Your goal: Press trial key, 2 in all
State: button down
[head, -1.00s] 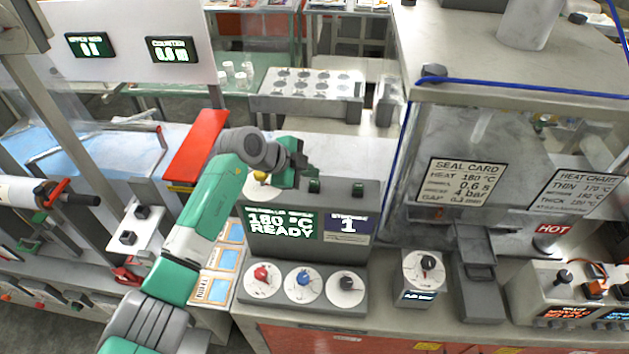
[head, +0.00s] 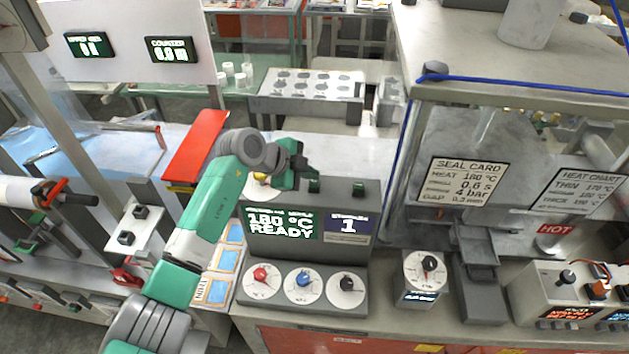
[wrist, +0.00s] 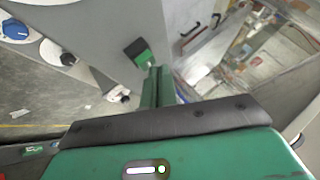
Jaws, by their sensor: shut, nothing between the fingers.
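The control console (head: 270,257) stands in the middle of the head view. Its screen (head: 282,224) reads 180 °C READY, and a smaller blue screen (head: 348,227) shows 1.
Red, blue and black knobs (head: 303,285) line the console's front. A timer dial (head: 424,270) stands to the right. A glass-fronted machine with a seal card (head: 463,187) and a HOT sign (head: 555,229) fills the right side. A red bar (head: 197,147) lies left of my arm.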

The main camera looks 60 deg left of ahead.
aim_at(310, 183)
jog(key=shift+f+b, duration=0.45)
jog(key=shift+f, duration=0.05)
dwell(0.3)
jog(key=shift+r, duration=0.1)
jog(key=shift+r+p, duration=0.45)
jog(key=shift+r, duration=0.35)
jog(key=shift+r+p, duration=1.3)
jog(key=shift+r, duration=1.25)
